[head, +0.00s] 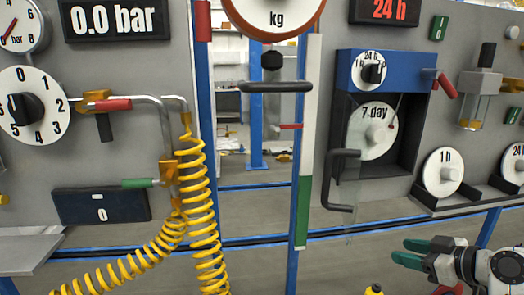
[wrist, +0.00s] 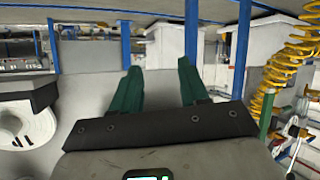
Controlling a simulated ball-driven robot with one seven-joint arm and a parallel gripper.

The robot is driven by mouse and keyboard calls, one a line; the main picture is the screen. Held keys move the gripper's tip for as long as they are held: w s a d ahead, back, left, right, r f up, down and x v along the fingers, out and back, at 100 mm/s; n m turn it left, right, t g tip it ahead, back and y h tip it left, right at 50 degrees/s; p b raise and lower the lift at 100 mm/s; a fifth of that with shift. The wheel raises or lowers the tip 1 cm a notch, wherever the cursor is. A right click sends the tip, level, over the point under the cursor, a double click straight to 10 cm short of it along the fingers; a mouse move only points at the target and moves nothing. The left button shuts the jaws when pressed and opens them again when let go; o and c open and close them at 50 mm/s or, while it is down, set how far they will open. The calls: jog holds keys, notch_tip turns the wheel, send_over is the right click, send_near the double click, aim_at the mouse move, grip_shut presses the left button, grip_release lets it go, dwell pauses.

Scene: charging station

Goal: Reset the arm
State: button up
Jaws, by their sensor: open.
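My gripper (head: 412,252) is at the lower right of the head view, with two green fingers pointing left. The fingers are apart and nothing is between them. In the wrist view my gripper (wrist: 158,88) shows both green fingers spread, again with an empty gap. It is in front of the panel's lower edge, below the black box with the 7 day dial (head: 371,130), and touches nothing that I can see.
A grey panel carries a 0–5 dial (head: 34,105), a blue-topped timer box (head: 390,70) and a black handle (head: 343,180). A yellow coiled hose (head: 204,215) hangs at the left. Blue posts (head: 298,200) stand mid-view. Discs sit on a ledge (head: 460,200) at the right.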

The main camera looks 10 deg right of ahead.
jog(key=s+a+f+m+g+h+p, duration=0.1)
jog(key=s+a+f+m+g, duration=0.15)
jog(key=s+a+f, duration=0.4)
jog(key=s+a+f+m+g+h, duration=0.1)
jog(key=s+a+f+g, duration=0.2)
jog(key=s+f, duration=0.55)
jog(key=s+a+f+m+g+h+p, duration=0.1)
jog(key=s+f+m+g, duration=0.1)
jog(key=s, duration=0.8)
jog(key=s+a+f+m+g+h+p, duration=0.1)
jog(key=s+f, duration=0.4)
jog(key=s, duration=0.6)
jog(key=shift+f+m+g+h, duration=0.3)
jog(key=shift+g+h, duration=0.4)
jog(key=shift+g, duration=0.35)
jog(key=shift+w, duration=0.15)
